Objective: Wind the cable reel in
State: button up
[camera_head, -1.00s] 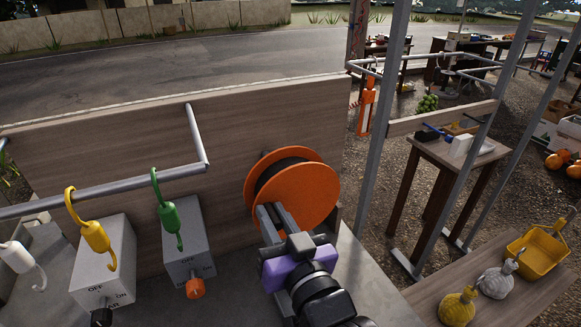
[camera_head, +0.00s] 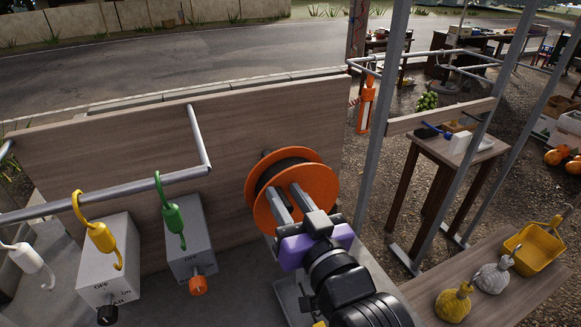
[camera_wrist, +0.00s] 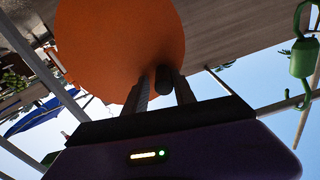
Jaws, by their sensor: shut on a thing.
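The cable reel (camera_head: 316,180) has two orange discs with a dark band between them and is mounted at the right part of the wooden panel. In the wrist view its orange face (camera_wrist: 115,40) fills the upper left. My gripper (camera_head: 285,192) is in front of the reel's face, its two fingers pointing at the disc. In the wrist view my gripper (camera_wrist: 162,88) has a short dark handle (camera_wrist: 163,79) between its fingers, and it is shut on this handle. The handle is hidden behind the fingers in the head view. I cannot make out a loose cable end.
A grey rail (camera_head: 120,192) carries hanging yellow and green hooks left of the reel. Two grey switch boxes (camera_head: 108,262) with knobs stand below them. A metal post (camera_head: 383,125) rises right of the reel. A wooden bench (camera_head: 520,285) with bagged items is at the lower right.

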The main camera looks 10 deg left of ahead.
jog(key=shift+w+d+f, duration=0.15)
jog(key=shift+d, duration=0.05)
jog(key=shift+c, duration=0.8)
jog(key=shift+d, duration=0.1)
jog(key=shift+c, duration=0.3)
jog(key=shift+w+d+r, duration=0.5)
jog(key=shift+w+d, duration=0.1)
jog(key=shift+d, duration=0.2)
jog(key=shift+c, duration=0.2)
jog(key=o, duration=0.7)
jog(key=shift+a+r, duration=0.1)
jog(key=shift+s, duration=0.1)
jog(key=v, duration=0.7)
jog(key=shift+b, duration=0.45)
